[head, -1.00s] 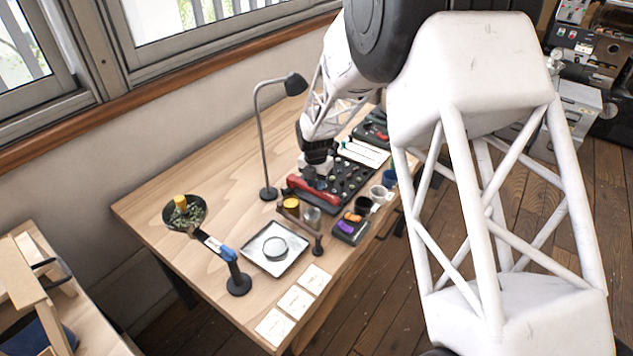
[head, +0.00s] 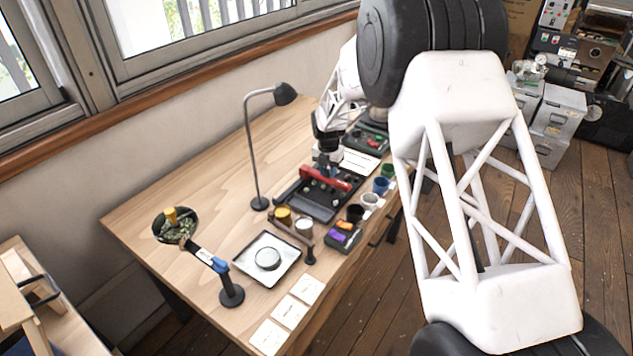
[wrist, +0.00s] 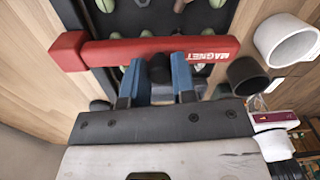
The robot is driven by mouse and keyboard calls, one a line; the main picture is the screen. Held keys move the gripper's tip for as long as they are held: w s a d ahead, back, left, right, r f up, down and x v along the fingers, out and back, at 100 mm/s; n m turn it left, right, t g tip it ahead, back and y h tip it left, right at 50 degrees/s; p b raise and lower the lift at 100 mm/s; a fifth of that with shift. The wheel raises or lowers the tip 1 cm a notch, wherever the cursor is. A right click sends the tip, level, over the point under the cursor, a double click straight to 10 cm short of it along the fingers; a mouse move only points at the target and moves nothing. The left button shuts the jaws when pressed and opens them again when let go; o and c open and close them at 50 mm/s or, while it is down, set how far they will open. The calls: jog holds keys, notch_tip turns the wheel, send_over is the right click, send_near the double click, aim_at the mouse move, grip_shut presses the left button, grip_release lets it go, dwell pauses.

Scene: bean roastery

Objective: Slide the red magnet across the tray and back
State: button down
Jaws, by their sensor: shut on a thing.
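The red magnet (head: 325,179) is a long bar lettered MAGNET, lying crosswise over the dark tray (head: 316,206). In the wrist view the magnet (wrist: 120,52) spans the tray (wrist: 150,20), with pale green beans showing beside it. My gripper (wrist: 158,72) has its blue fingers on both sides of a black knob on the magnet's side and is shut on it. In the head view my gripper (head: 327,160) is over the magnet. I cannot tell whether the magnet touches the tray. The tray's far part is partly hidden.
A lamp (head: 260,203) stands left of the tray. Several cups, including a white one (head: 369,200), stand close along its right side. The table's back left is clear.

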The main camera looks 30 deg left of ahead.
jog(key=w, duration=0.9)
jog(key=shift+w, duration=0.1)
jog(key=c, duration=0.9)
grip_release()
jog(key=shift+c, duration=0.2)
jog(key=shift+r, duration=0.1)
notch_tip(320, 180, up, 8)
jog(key=shift+f, duration=0.2)
jog(key=shift+a, duration=0.1)
